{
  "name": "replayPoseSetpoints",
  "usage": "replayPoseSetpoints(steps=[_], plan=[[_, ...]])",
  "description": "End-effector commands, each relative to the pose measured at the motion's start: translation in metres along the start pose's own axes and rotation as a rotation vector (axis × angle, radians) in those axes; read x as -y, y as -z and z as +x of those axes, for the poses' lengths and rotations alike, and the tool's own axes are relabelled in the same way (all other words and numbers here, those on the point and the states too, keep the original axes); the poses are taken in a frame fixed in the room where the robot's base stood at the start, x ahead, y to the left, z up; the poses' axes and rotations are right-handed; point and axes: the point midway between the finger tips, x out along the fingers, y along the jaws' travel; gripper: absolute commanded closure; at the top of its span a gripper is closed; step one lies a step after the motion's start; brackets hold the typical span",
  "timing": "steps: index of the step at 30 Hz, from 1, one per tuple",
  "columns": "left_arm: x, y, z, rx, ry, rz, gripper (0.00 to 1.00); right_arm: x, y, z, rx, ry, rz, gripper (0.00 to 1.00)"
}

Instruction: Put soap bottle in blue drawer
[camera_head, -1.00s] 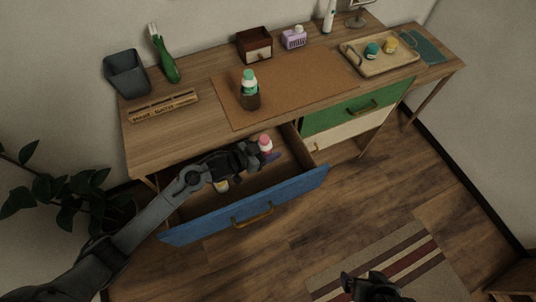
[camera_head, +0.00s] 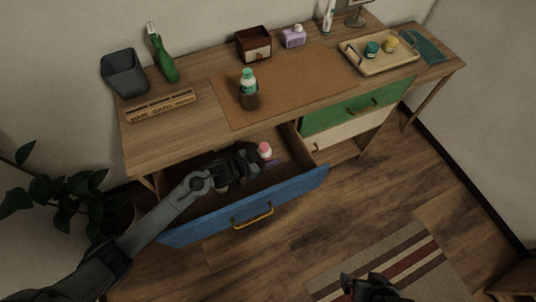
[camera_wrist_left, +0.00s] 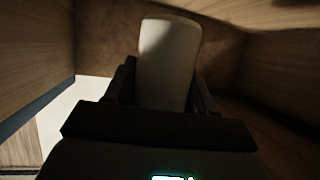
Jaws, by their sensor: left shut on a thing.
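My left gripper (camera_head: 255,160) reaches over the open blue drawer (camera_head: 250,208). It is shut on a pale cylinder (camera_wrist_left: 168,62), which stands out between its fingers in the left wrist view. This looks like the pink-capped bottle (camera_head: 265,149) at the fingertips in the head view, likely the soap bottle. The gripper covers much of it, and I cannot tell whether its base touches the drawer floor. Another bottle with a green cap (camera_head: 248,90) stands upright on the desk mat. My right gripper (camera_head: 370,287) is low in the head view, away from the desk; its jaws are unclear.
A green drawer (camera_head: 345,110) is shut. A plant (camera_head: 55,195) stands at left.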

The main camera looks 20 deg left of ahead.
Motion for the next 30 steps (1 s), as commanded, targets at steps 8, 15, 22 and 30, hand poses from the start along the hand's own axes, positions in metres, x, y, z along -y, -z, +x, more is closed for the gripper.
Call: replayPoseSetpoints(steps=[8,15,22,30], plan=[[0.0,-0.001,0.0,0.0,0.0,0.0,0.27,-0.001,0.0,0.0,0.0,-0.004,-0.004,0.0],[0.0,-0.001,0.0,0.0,0.0,0.0,0.2,-0.001,0.0,0.0,0.0,-0.003,-0.003,0.0],[0.0,0.007,-0.003,-0.002,0.0,0.001,0.2,0.0,0.002,-0.003,-0.001,0.001,0.001,0.0],[0.0,0.01,-0.04,0.003,-0.001,0.002,0.2,0.0,0.005,-0.012,-0.004,0.002,0.005,0.0]])
